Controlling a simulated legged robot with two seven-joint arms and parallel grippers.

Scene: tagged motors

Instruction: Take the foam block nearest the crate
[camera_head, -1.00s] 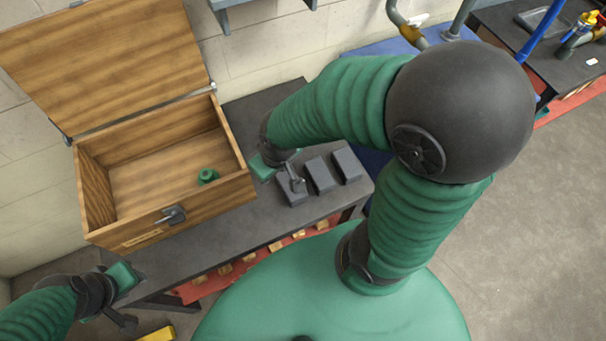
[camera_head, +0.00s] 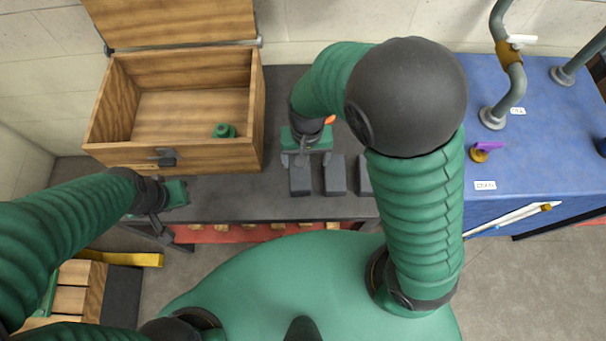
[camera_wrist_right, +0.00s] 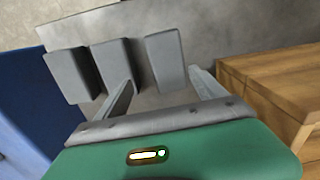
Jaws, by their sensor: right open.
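Three dark grey foam blocks stand in a row on the dark table right of the wooden crate (camera_head: 210,158). The block nearest the crate (camera_head: 300,182) is the leftmost in the head view. In the right wrist view this nearest block (camera_wrist_right: 166,60) is the rightmost, with the crate (camera_wrist_right: 265,85) to its right. My right gripper (camera_head: 303,160) is open over its far end; in the wrist view its fingers point to either side of it, with no clear contact. The middle block (camera_head: 335,175) is beside it. My left gripper (camera_head: 165,205) is by the table's front left; its jaws are unclear.
The third block (camera_head: 364,176) is partly hidden by my right arm. The crate's lid (camera_head: 170,20) stands open, and a green object (camera_head: 224,130) lies inside. A blue bench (camera_head: 500,150) with pipes is at the right. A yellow bar (camera_head: 125,258) is below left.

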